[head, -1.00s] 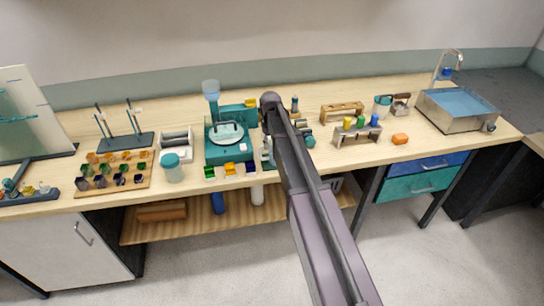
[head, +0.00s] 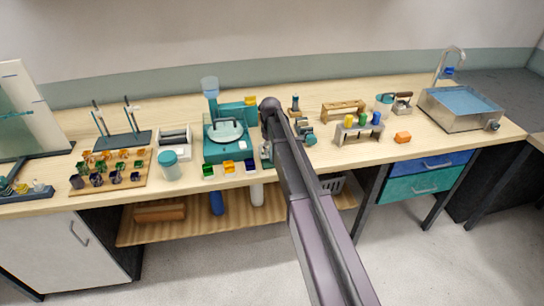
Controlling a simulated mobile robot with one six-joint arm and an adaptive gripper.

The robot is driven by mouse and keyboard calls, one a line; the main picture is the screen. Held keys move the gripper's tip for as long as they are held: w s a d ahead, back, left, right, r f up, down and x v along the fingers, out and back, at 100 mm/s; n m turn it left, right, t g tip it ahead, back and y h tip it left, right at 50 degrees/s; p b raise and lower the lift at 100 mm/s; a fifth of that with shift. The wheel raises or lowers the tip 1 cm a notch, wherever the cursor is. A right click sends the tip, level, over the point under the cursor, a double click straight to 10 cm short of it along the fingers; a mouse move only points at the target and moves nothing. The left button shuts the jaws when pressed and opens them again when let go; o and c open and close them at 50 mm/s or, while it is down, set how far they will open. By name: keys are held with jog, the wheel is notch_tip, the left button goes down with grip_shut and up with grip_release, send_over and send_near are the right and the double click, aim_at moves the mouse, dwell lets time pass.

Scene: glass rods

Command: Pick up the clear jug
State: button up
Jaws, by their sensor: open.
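I cannot clearly pick out the clear jug. A small pale container with a teal top (head: 384,98) stands at the back right of the bench, beside a brownish metal piece; it is too small to tell whether it is a jug. A clear jar with a teal lid (head: 168,165) stands upright near the front edge at left centre. My arm rises from the bottom of the picture and crosses the middle of the bench. My gripper does not show; the arm covers part of the bench there.
A teal balance-like device (head: 225,138) stands left of my arm. A wooden rack of coloured pieces (head: 113,170) is at the left. Bare bench surrounds the block.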

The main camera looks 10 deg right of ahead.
jog(key=shift+f+b, duration=0.35)
jog(key=shift+f, duration=0.25)
grip_shut()
